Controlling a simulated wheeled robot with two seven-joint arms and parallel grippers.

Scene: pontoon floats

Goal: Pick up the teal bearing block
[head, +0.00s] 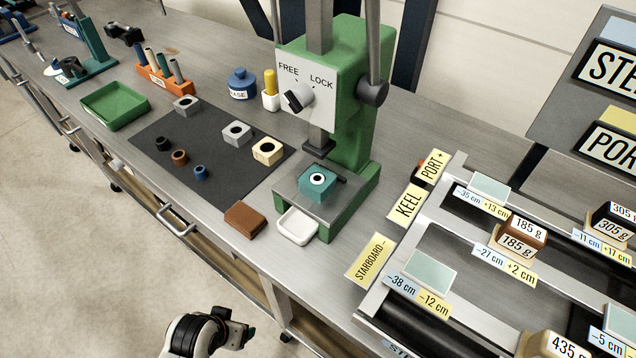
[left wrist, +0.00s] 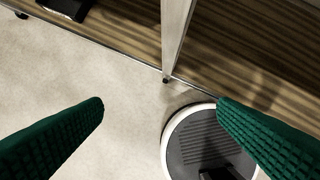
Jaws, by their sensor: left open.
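The teal bearing block (head: 318,186) sits on the metal bed of the green press (head: 352,110), below the ram. Its top shows a white ring around a dark centre. My left gripper (head: 238,330) is low at the bottom of the head view, in front of the bench and well apart from the block. The block is not in the left wrist view. My right gripper is not in view.
A white tray (head: 298,225) and a brown block (head: 245,219) lie in front of the press. A dark mat (head: 225,185) with grey and cream blocks and small rings lies left. The labelled rack (head: 440,300) stands right. The bench front edge lies between gripper and press.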

